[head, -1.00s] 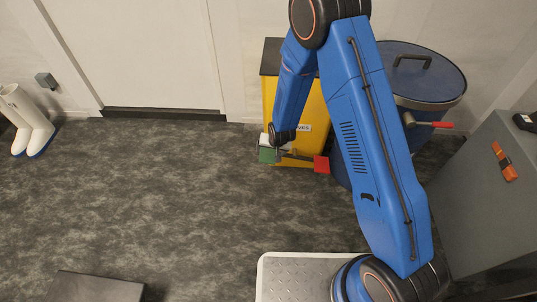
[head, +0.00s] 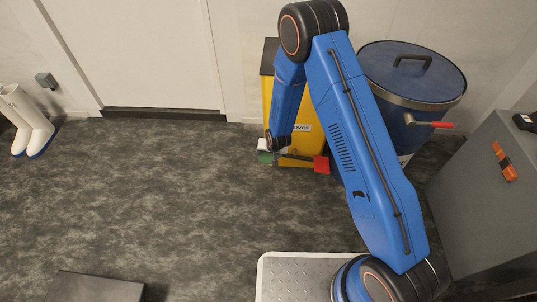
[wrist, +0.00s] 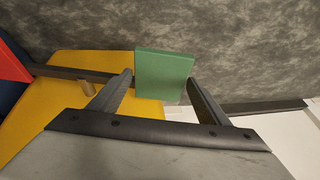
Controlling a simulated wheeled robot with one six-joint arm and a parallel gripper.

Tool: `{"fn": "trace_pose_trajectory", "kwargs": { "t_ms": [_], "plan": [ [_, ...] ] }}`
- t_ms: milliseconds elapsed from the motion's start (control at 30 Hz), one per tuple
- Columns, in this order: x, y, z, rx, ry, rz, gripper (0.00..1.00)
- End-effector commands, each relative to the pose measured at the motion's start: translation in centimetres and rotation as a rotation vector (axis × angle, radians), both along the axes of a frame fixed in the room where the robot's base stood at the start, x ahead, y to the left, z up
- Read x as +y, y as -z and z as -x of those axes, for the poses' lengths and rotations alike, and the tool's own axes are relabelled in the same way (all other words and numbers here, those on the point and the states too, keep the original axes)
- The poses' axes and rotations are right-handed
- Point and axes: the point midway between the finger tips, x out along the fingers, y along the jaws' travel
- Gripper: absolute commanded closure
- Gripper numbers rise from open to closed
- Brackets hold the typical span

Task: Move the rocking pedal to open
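The rocking pedal is a dark bar (head: 298,156) low in front of the yellow cabinet. It has a green pad (head: 265,157) at its left end and a red pad (head: 321,165) at its right end. In the wrist view the green pad (wrist: 164,76) shows between the fingertips of my gripper (wrist: 159,80), and the red pad (wrist: 12,65) is at the left edge. My gripper is open, with one finger at each side of the green pad. I cannot tell whether either finger touches it. In the head view my wrist hides most of the gripper.
The yellow cabinet (head: 305,143) stands behind the pedal. A blue lidded drum (head: 425,90) with a red-handled valve (head: 432,123) is to its right. A grey cabinet (head: 475,205) is at far right. White boots (head: 30,125) stand at left. The middle floor is clear.

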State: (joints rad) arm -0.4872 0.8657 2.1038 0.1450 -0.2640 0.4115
Motion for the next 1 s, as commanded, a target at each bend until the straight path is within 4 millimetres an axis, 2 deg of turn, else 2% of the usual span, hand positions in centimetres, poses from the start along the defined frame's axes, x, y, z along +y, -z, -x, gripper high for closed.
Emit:
{"fn": "trace_pose_trajectory", "kwargs": {
  "t_ms": [33, 167, 200, 367, 700, 1000],
  "plan": [
    [0.0, 0.0, 0.0, 0.000, 0.000, 0.000, 0.43],
    [0.0, 0.0, 0.0, 0.000, 0.000, 0.000, 0.74],
    [0.0, 0.0, 0.0, 0.000, 0.000, 0.000, 0.78],
    [0.3, 0.9, 0.1, 0.002, -0.001, 0.001, 0.78],
    [1.6, 5.0, 0.0, 0.000, -0.003, 0.000, 0.78],
    [2.0, 5.6, -0.1, -0.004, -0.007, -0.002, 0.75]
  ]
}}
